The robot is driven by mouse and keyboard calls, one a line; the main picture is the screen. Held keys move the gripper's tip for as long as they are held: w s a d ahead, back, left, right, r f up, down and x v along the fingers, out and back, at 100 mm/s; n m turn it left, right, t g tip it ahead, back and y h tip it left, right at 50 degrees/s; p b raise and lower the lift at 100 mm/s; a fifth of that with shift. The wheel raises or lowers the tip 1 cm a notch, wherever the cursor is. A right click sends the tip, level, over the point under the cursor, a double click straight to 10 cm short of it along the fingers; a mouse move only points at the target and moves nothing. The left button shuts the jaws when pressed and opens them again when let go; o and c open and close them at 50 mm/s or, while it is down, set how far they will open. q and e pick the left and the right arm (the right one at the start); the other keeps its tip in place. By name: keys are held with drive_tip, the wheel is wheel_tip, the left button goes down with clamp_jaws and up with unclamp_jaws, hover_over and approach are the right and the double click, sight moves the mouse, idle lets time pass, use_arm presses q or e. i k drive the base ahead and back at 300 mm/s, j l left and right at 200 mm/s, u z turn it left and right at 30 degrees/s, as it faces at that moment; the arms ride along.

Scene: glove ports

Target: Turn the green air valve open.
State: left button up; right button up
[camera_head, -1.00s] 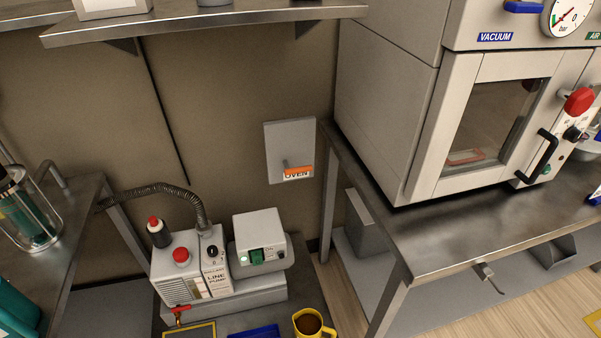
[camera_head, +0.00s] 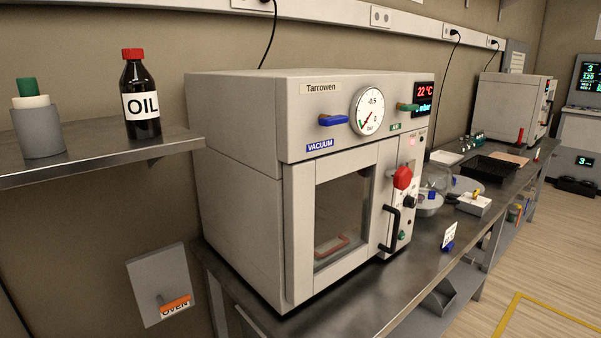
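The green air valve (camera_head: 408,107) is a small lever handle on the upper front panel of the vacuum oven (camera_head: 235,190), right of the round gauge (camera_head: 368,111). It points to the left, roughly level, above a green AIR label (camera_head: 395,127). A blue vacuum valve (camera_head: 333,120) sits left of the gauge, above the VACUUM label. The gauge needle points to the lower left, near a green mark. The oven door (camera_head: 340,215) is closed, with a black handle (camera_head: 390,230) and a red knob (camera_head: 402,177) beside it. Neither of my grippers shows.
The oven stands on a metal bench (camera_head: 400,290) with glassware, a black tray (camera_head: 490,168) and small boxes to its right. A shelf (camera_head: 100,160) at the left holds an OIL bottle (camera_head: 140,100). Wooden floor (camera_head: 570,250) is clear at the right.

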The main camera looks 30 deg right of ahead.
sight(403, 107)
drive_tip(key=z, duration=1.4)
